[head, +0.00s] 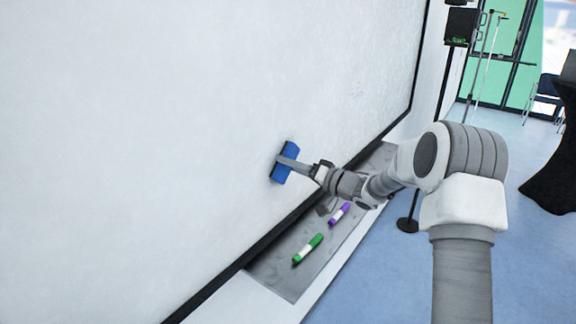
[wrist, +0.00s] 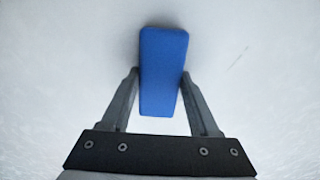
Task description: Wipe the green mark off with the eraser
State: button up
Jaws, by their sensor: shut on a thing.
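The blue eraser (head: 290,148) is held in my gripper (head: 286,161) at the white board (head: 150,130), near the board's lower right part in the head view. In the wrist view the eraser (wrist: 163,70) stands upright between the two fingers of my gripper (wrist: 160,76), which are shut on its sides. It is against the board or very close to it; I cannot tell which. No green mark shows clearly on the board. A faint thin dark streak (wrist: 238,60) lies right of the eraser in the wrist view.
A grey tray (head: 280,272) runs below the board. A green marker (head: 308,248) and a purple marker (head: 340,213) lie on it. A black stand (head: 408,224) and a black-draped table (head: 555,160) are to the right. Blue floor (head: 380,285) is open in front.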

aim_at(296, 150)
jog(key=shift+w+d+r+p, duration=0.45)
jog(key=shift+w+p, duration=0.15)
jog(key=shift+p, duration=0.1)
jog(key=shift+w+d+r+p, duration=0.45)
jog(key=shift+w+p, duration=0.15)
jog(key=shift+p, duration=0.05)
jog(key=shift+s+a+b, duration=0.15)
jog(key=shift+s+a, duration=1.35)
jog(key=shift+s, duration=0.4)
jog(key=shift+s+a+b, duration=0.1)
jog(key=shift+s+a, duration=1.4)
jog(key=shift+s, duration=0.45)
jog(key=shift+s+a+b, duration=0.15)
jog(key=shift+s+a, duration=1.35)
jog(key=shift+s, duration=0.4)
jog(key=shift+r+p, duration=0.7)
jog(key=shift+r, duration=0.05)
jog(key=shift+w+d+p, duration=0.6)
jog(key=shift+w+d, duration=0.9)
jog(key=shift+w, duration=0.4)
jog(key=shift+w+d+p, duration=0.6)
jog(key=shift+w+d, duration=0.9)
jog(key=shift+w, duration=0.45)
jog(key=shift+w+d+p, duration=0.6)
jog(key=shift+w+d, duration=0.9)
jog(key=shift+w, duration=0.4)
jog(key=p+v, duration=0.1)
jog(key=v, duration=0.5)
jog(key=shift+d, duration=0.1)
